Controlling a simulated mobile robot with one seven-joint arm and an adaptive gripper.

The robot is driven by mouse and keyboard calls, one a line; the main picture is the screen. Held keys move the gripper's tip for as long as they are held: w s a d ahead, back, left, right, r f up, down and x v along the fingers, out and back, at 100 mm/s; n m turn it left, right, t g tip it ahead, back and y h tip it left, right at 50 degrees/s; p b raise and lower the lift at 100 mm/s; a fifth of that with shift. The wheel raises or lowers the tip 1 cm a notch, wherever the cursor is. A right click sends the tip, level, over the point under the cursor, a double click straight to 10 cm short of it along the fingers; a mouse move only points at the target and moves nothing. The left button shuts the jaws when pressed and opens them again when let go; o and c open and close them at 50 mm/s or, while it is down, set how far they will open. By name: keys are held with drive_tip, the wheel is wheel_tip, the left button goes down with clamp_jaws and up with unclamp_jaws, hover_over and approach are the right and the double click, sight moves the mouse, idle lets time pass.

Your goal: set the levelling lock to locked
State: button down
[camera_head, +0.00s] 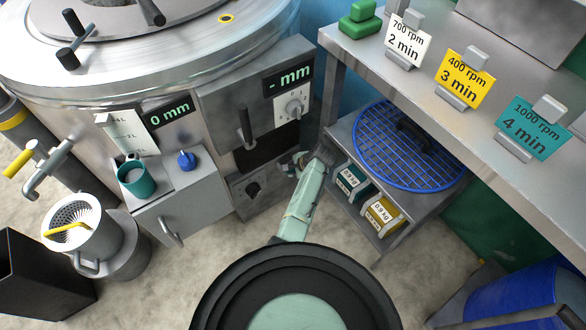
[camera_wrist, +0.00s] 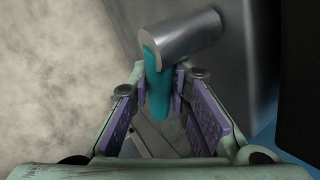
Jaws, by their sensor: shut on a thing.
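In the wrist view, a short teal lever (camera_wrist: 157,92) hangs down from the end of a grey metal cylinder (camera_wrist: 183,38) beside a grey panel. It looks like the levelling lock, but no label shows its setting. The tips of my gripper (camera_wrist: 161,88), with purple pads, are closed on the lever from both sides. In the head view my gripper (camera_head: 293,163) is low at the right side of the drum machine (camera_head: 150,75), and the lever cannot be made out there. One machine display (camera_head: 289,80) reads "- mm" and another (camera_head: 169,113) reads "0 mm".
A shelf unit (camera_head: 372,232) with a blue round grid (camera_head: 385,150) and small labelled boxes stands close right of my arm. A grey cabinet (camera_head: 188,215) with a teal cup (camera_head: 137,180) is left. The concrete floor between is open.

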sight(293, 170)
drive_tip(key=shift+s+a+f+m+g+y, duration=0.15)
drive_tip(key=shift+f+m+g+y, duration=0.15)
drive_tip(key=shift+g+y, duration=0.3)
drive_tip(key=c, duration=1.8)
unclamp_jaws()
drive_tip(key=shift+r, duration=0.1)
drive_tip(key=v, duration=0.7)
drive_tip(key=shift+s+r, duration=0.1)
drive_tip(key=shift+s, duration=0.05)
drive_tip(key=shift+c, duration=0.4)
